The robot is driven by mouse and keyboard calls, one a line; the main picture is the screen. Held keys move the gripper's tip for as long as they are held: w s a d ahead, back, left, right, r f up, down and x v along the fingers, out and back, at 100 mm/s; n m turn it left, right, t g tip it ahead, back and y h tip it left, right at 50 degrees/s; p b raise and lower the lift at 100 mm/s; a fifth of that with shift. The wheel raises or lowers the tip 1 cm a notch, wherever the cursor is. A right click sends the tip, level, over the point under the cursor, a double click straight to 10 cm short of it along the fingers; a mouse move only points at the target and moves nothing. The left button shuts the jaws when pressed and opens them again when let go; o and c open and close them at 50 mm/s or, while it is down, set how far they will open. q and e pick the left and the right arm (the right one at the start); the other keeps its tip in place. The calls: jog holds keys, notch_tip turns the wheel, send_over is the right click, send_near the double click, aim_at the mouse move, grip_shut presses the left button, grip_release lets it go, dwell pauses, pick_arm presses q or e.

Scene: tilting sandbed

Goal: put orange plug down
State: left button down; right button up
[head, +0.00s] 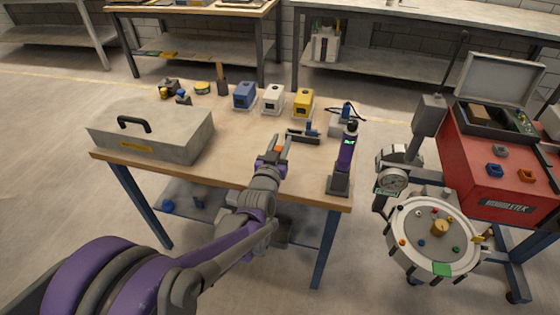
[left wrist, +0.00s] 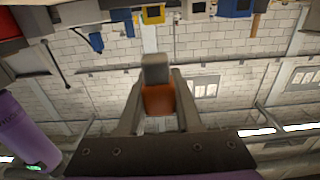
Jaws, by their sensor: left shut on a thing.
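The orange plug (left wrist: 158,99) is between the fingers of my left gripper (left wrist: 158,108) in the left wrist view, with a grey block-like end beyond it. In the head view my left gripper (head: 280,147) is over the front part of the wooden workbench (head: 235,158), and only a small bit of orange shows between its fingers. It is shut on the plug. I cannot tell how far the plug is above the bench top. My right gripper is not in view.
A purple device (head: 346,152) stands upright at the bench's right corner. Blue (head: 244,95), white (head: 273,98) and yellow (head: 303,102) housings line the back. A grey case (head: 152,130) is left. A round drum (head: 435,237) and red cabinet (head: 495,160) stand right.

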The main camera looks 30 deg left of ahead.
pick_arm(q)
notch_tip(320, 180, down, 7)
jog(key=shift+r+b, duration=0.1)
jog(key=shift+b, duration=0.75)
jog(key=c, duration=0.6)
grip_release()
